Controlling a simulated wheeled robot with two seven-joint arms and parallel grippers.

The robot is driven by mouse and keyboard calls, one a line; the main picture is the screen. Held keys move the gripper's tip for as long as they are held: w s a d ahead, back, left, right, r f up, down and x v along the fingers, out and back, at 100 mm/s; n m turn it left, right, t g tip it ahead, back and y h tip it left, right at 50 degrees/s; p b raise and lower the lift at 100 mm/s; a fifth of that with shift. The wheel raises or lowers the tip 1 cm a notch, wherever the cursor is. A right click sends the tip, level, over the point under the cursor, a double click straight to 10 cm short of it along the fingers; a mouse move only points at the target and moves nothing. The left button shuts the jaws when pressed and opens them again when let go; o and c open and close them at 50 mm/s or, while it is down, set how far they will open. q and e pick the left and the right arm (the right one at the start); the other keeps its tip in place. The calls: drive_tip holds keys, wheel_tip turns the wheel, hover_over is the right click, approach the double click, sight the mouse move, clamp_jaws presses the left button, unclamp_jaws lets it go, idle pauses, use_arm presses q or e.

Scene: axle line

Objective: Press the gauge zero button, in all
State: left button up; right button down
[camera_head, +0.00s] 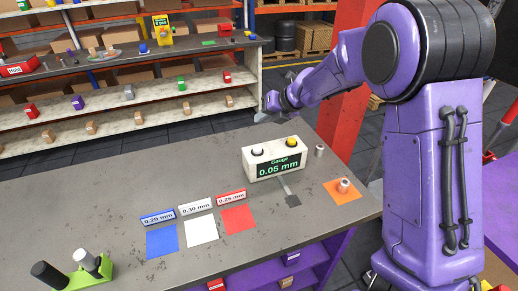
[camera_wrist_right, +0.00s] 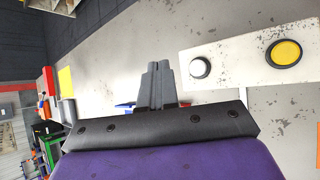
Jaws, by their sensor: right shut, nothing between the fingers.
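The gauge (camera_head: 262,173) is a white box on the grey workbench, its display reading "0.05 mm". A white button (camera_head: 257,150) is on its top left and a yellow button (camera_head: 292,141) on its top right. No label tells which is the zero button. In the right wrist view the white button (camera_wrist_right: 200,67) and yellow button (camera_wrist_right: 284,53) lie to the right of the fingers. My right gripper (camera_head: 262,116) is shut and empty, beyond the gauge and apart from it; its closed fingers (camera_wrist_right: 157,82) also show in the wrist view. My left gripper is out of view.
A small metal cylinder (camera_head: 320,150) stands right of the gauge; another (camera_head: 343,185) is on the orange mat (camera_head: 334,194). Blue (camera_head: 162,241), white (camera_head: 201,230) and red (camera_head: 238,219) mats with labels lie in front. A green holder (camera_head: 84,280) stands front left. The bench's left is clear.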

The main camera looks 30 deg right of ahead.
sight(260, 149)
drive_tip(key=f, duration=0.1)
drive_tip(key=w+f+b, duration=0.2)
drive_tip(key=shift+a+f, duration=0.1)
drive_tip(key=shift+f, duration=0.3)
drive_tip(key=f+b, duration=0.2)
drive_tip(key=s+f+b, duration=0.1)
drive_tip(key=f+b, duration=0.1)
drive_tip(key=f, duration=0.1)
drive_tip(key=shift+w+f+b, duration=0.15)
drive_tip(key=shift+w+b, duration=0.15)
drive_tip(key=shift+s+r, duration=0.2)
drive_tip(key=shift+s, duration=0.1)
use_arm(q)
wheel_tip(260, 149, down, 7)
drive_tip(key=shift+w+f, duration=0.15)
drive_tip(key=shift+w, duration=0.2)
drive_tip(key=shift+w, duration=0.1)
use_arm(e)
drive_tip(key=shift+w+f, duration=0.1)
drive_tip(key=shift+w, duration=0.05)
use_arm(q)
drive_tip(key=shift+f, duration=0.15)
use_arm(e)
drive_tip(key=shift+f, duration=0.1)
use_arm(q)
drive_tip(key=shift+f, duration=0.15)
use_arm(e)
drive_tip(key=shift+f, duration=0.3)
